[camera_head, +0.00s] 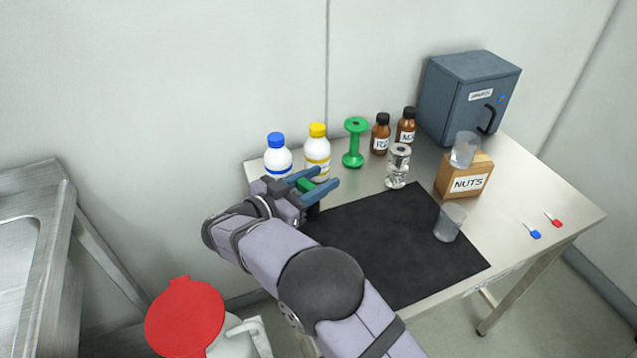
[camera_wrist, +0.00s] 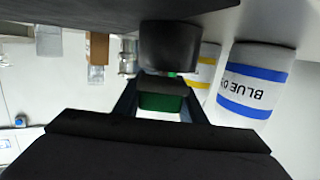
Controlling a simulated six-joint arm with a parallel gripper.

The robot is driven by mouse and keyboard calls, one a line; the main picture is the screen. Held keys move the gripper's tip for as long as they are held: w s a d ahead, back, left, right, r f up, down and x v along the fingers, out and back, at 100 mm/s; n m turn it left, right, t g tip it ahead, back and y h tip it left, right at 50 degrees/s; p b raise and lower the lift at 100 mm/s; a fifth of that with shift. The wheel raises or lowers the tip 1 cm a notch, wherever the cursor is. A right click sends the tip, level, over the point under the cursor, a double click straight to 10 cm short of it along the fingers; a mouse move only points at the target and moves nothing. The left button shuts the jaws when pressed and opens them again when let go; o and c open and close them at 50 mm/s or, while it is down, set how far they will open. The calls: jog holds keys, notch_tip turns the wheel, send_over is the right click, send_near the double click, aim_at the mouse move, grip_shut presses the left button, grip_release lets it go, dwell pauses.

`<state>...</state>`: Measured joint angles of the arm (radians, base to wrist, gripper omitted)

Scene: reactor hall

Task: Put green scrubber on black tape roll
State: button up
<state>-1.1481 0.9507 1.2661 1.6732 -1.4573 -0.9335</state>
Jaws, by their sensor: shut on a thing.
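My gripper (camera_head: 322,181) is over the left part of the table, beside the black mat's left corner. It is shut on the green scrubber (camera_head: 305,185), a small green block between the blue fingers. In the wrist view, which is upside down, the green scrubber (camera_wrist: 160,102) sits between the fingers with a dark grey face toward the table. The black tape roll (camera_wrist: 170,46) stands just beyond that face, on the table side. I cannot tell whether the two touch. In the head view a dark bit of the black tape roll (camera_head: 313,208) shows under the gripper, mostly hidden.
A blue-capped bottle (camera_head: 278,155) and a yellow-capped bottle (camera_head: 317,148) stand close behind my gripper. A green spool (camera_head: 354,143), brown bottles and a glass jar (camera_head: 398,165) are farther right. The black mat (camera_head: 385,250) is mostly clear, with a glass (camera_head: 449,222) at its right.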

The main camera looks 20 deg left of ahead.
aim_at(303, 192)
jog(key=shift+f, duration=0.55)
jog(key=shift+f, duration=0.15)
jog(key=o, duration=1)
jog(key=shift+o, duration=0.2)
jog(key=shift+s+r, duration=0.15)
jog(key=shift+r, duration=0.05)
jog(key=shift+b+v, duration=0.35)
jog(key=shift+v, duration=3.3)
